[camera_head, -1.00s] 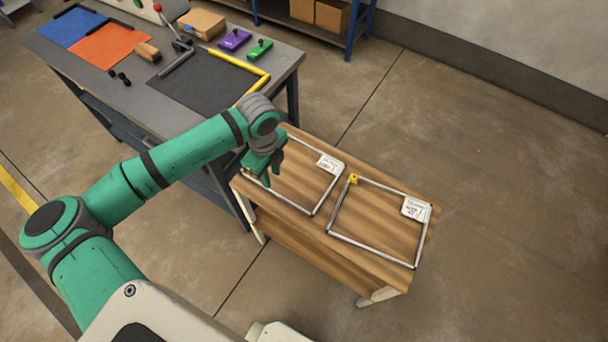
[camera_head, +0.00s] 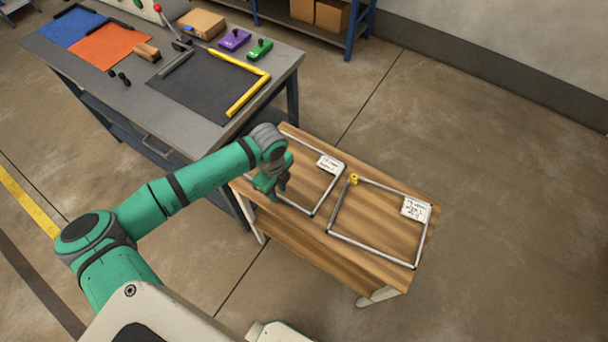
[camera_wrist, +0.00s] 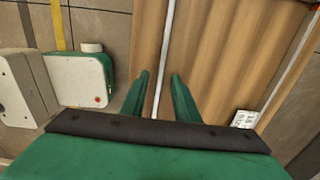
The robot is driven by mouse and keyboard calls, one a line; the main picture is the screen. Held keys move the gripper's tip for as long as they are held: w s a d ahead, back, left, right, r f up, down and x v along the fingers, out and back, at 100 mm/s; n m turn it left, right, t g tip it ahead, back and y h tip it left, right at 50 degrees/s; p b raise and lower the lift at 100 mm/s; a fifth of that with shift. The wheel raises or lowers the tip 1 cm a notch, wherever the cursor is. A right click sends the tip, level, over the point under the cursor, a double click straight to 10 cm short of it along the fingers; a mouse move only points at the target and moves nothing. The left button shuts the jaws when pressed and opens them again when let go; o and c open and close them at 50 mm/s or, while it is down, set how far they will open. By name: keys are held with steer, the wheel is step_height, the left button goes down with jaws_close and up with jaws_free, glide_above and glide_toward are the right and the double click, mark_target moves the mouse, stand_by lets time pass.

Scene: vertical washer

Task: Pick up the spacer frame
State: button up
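Two thin grey spacer frames lie flat on the wooden table: a left one (camera_head: 329,191) and a right one (camera_head: 372,250). Each has a white card with writing at its far right corner. My gripper (camera_head: 281,188) is over the near side of the left frame, pointing down and hiding part of it. In the wrist view, my gripper (camera_wrist: 159,85) is open, its two green fingers apart. A bar of the left frame (camera_wrist: 167,40) runs lengthwise between the fingers. I cannot tell how far the fingertips are above it.
A yellow piece (camera_head: 353,179) sits at a corner of the right frame. The grey workbench (camera_head: 136,88) behind holds a dark mat, a yellow L-shaped piece, purple and green tools and coloured sheets. Open floor lies to the right of the wooden table.

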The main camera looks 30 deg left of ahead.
steer(key=shift+f, duration=0.45)
jaws_close()
steer(key=shift+r, duration=0.15)
